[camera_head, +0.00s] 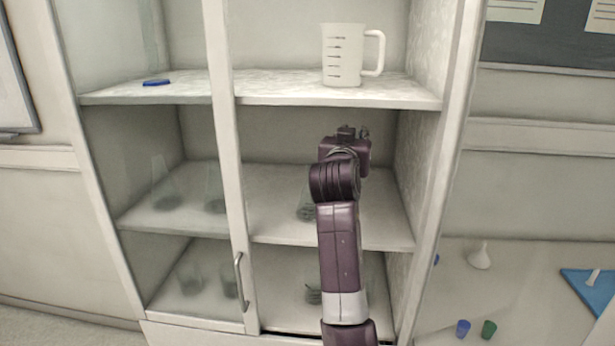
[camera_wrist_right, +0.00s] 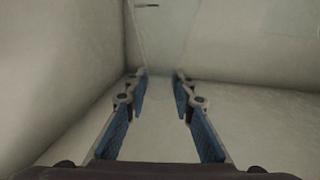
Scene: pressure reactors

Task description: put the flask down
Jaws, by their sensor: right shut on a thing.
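My right gripper (camera_head: 348,133) reaches into the open right half of the cabinet, above the middle shelf (camera_head: 375,225). In the right wrist view its two blue-padded fingers (camera_wrist_right: 160,76) stand a little apart, shut on the flask. My left gripper is out of view.
A white measuring jug (camera_head: 342,55) stands on the top shelf (camera_head: 270,88). Conical glass flasks (camera_head: 165,188) stand behind the left glass door. Glassware (camera_head: 305,208) shows partly behind my arm. A funnel (camera_head: 480,257) and small cups (camera_head: 489,329) are on the right-hand table.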

